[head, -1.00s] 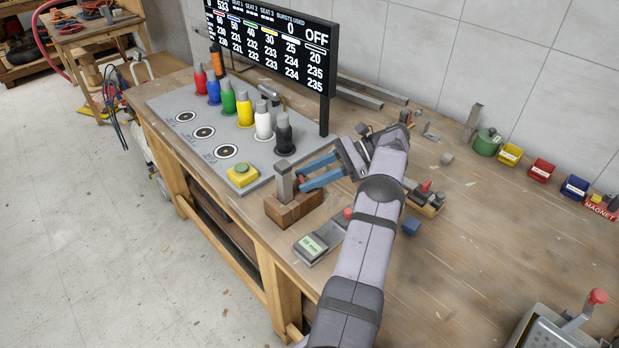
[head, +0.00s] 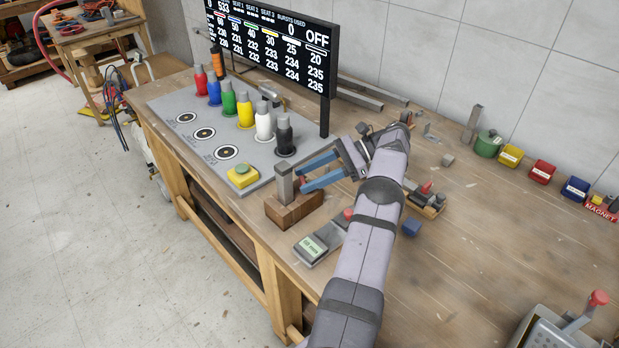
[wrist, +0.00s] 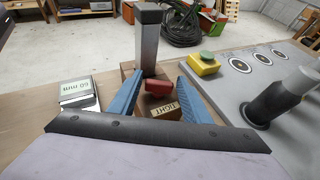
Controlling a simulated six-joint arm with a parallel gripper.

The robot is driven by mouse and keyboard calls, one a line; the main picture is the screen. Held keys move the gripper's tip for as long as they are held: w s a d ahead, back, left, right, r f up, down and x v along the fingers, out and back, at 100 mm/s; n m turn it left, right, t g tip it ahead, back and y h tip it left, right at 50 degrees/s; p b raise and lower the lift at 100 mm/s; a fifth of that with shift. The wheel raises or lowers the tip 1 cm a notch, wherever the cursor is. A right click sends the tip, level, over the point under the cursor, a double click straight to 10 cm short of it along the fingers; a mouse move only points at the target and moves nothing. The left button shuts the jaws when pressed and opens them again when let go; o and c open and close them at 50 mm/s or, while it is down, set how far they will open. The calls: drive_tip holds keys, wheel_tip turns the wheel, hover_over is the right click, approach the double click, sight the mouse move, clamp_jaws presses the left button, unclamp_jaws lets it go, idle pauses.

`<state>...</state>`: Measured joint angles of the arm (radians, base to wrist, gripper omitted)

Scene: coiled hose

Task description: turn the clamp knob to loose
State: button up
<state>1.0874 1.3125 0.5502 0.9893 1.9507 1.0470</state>
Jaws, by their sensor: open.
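The red clamp knob (wrist: 157,87) sits low on the wooden block (head: 293,210), in front of the upright grey metal post (head: 284,184). In the wrist view a label (wrist: 163,108) reading "TIGHT" shows just below the knob. My gripper (head: 303,178) is open, with its blue fingers pointing at the post. In the wrist view the fingers (wrist: 159,83) stand one on each side of the knob, with a gap visible on both sides. The wrist cover hides the lower part of the block there.
A grey gauge marked "60 mm" (wrist: 78,94) lies beside the block. A yellow box with a green button (head: 242,176) and a row of coloured bottles, including a black one (head: 284,137), stand on the grey board (head: 170,105).

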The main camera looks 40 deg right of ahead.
wheel_tip(320, 180, up, 10)
drive_tip(key=p, duration=0.4)
drive_tip(key=shift+f, duration=0.15)
